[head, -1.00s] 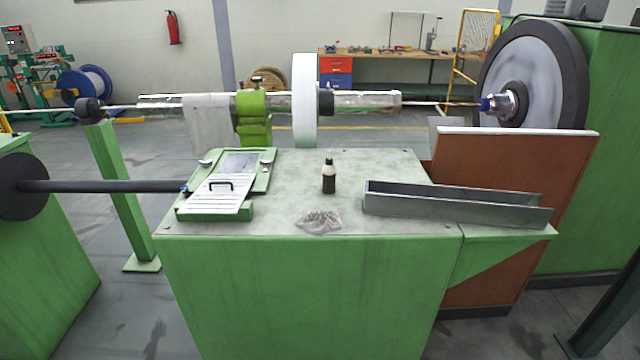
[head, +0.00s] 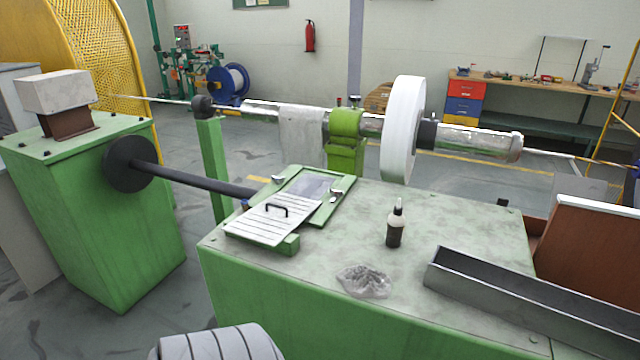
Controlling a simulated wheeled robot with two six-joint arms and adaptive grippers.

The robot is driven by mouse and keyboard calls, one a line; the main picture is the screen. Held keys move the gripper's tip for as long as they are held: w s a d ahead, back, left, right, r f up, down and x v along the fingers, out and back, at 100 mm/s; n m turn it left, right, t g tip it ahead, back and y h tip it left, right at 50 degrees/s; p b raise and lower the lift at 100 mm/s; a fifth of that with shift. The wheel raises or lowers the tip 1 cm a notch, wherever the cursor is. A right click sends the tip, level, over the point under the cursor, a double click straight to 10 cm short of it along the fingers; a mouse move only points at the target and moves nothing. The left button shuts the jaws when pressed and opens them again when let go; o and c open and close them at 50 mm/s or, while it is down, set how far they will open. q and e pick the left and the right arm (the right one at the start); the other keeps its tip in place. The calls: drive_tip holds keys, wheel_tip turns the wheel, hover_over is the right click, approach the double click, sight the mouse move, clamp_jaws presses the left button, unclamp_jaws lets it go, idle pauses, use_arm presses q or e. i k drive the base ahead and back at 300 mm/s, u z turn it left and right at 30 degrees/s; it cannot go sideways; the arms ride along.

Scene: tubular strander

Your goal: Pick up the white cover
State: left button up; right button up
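The white cover (head: 268,225) is a flat, ribbed pale plate with a black handle (head: 277,208) on top. It lies at a slight slope on the near left part of a green frame (head: 332,206), at the left side of the green machine's table top. The far part of the frame is uncovered and shows a grey panel (head: 308,186). Neither of my grippers is in view, and nothing is touching the cover.
A dark bottle (head: 395,225), a crumpled clear bag (head: 363,281) and a long grey metal channel (head: 520,298) are on the table top (head: 430,215). A dark shaft (head: 205,182) runs toward the frame from a green pedestal (head: 95,215). A white disc (head: 402,130) stands behind.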

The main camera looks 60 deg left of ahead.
sight(269, 222)
drive_tip(key=i, duration=0.45)
drive_tip(key=u, duration=0.9)
